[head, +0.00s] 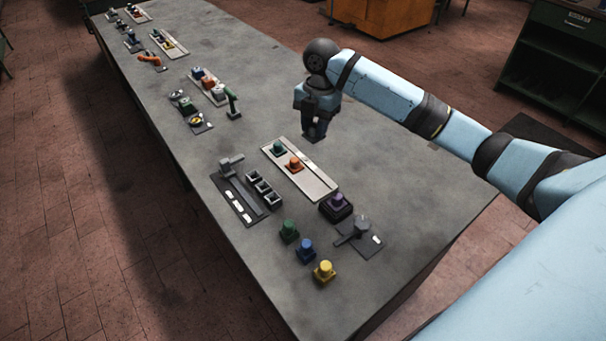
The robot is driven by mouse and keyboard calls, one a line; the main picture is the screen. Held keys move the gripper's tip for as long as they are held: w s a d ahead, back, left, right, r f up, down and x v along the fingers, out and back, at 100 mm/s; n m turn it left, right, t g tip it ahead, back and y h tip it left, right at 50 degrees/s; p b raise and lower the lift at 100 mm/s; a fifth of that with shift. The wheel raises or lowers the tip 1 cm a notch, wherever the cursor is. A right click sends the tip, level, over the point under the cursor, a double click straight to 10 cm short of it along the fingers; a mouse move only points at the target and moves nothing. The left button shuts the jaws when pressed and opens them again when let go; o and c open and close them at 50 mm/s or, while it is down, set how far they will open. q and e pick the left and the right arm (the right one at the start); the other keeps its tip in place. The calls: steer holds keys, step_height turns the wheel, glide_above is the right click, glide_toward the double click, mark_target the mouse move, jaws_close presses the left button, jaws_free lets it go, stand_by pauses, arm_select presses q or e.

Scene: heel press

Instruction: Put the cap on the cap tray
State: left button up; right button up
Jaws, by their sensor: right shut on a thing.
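My right gripper (315,131) points down above the bare tabletop, beyond the long pale tray. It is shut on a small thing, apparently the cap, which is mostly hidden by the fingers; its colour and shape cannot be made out. The long pale tray (318,186) looks like the cap tray. It bears a teal capped piece (278,147) and an orange capped piece (294,163); its near end is bare. The gripper is apart from this tray. My left gripper is not in view.
A dark lever fixture (236,187) and small open bins (263,188) lie left of the pale tray. Purple (338,201), green (289,230), blue (306,249) and yellow (324,270) pieces stand nearer, beside a grey clamp (357,232). More trays stand at the far left.

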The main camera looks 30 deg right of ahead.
mark_target(312, 187)
step_height(312, 187, down, 18)
steer(key=shift+f+b, duration=0.2)
steer(key=shift+b, duration=0.1)
steer(key=shift+f, duration=0.2)
steer(key=o, duration=0.9)
steer(key=shift+r, duration=0.1)
step_height(312, 187, up, 12)
steer(key=d, duration=0.1)
steer(key=shift+w+d, duration=0.15)
steer(key=shift+w, duration=0.15)
